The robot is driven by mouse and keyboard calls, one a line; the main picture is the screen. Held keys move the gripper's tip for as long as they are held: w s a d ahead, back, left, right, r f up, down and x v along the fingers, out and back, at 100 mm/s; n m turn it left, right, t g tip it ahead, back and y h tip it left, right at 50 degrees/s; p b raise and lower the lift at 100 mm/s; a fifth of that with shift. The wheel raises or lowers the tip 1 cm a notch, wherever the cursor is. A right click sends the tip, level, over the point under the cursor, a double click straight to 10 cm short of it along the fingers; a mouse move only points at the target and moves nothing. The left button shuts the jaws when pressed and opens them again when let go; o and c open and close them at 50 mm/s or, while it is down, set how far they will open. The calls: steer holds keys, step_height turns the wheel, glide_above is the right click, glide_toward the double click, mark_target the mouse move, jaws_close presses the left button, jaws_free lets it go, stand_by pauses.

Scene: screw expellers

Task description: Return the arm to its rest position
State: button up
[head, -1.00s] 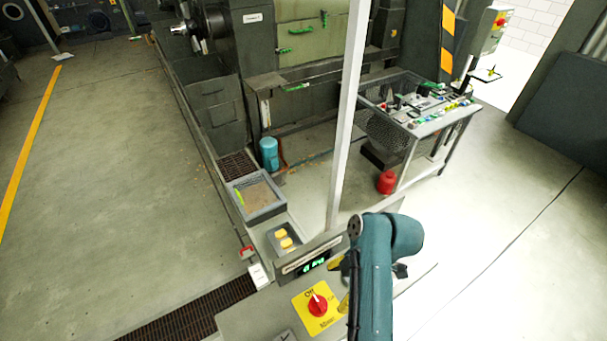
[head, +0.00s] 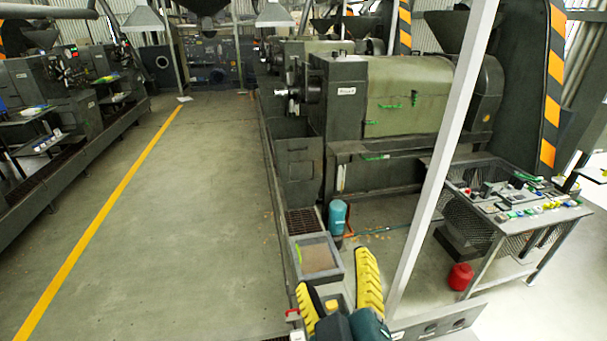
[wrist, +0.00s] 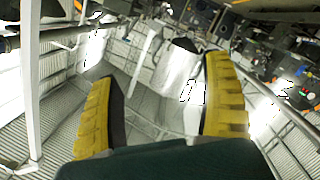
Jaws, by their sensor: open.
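My gripper (head: 338,290) shows at the bottom of the head view, with two yellow ribbed fingers pointing up and spread apart. Nothing is between them. In the wrist view the fingers of my gripper (wrist: 158,105) also stand wide apart and empty. Part of my teal arm shows below the fingers at the bottom edge of the head view; the rest of the arm is out of view.
A grey tray (head: 338,262) lies just behind my gripper. A white post (head: 440,165) rises close to its right. A mesh-sided table (head: 545,222) with small parts and a red canister (head: 460,277) stand at right. A green-grey expeller (head: 415,95) is behind. Open floor (head: 190,220) lies left.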

steer(key=s+d+r+m+t+h, duration=0.2)
steer(key=s+r+m+t, duration=0.5)
steer(key=r, duration=0.6)
step_height(320, 180, up, 15)
steer(key=m+g+p, duration=0.1)
steer(key=p, duration=1.4)
steer(key=shift+s+f+m, duration=0.15)
steer(key=shift+s+m, duration=0.05)
steer(key=shift+m, duration=0.1)
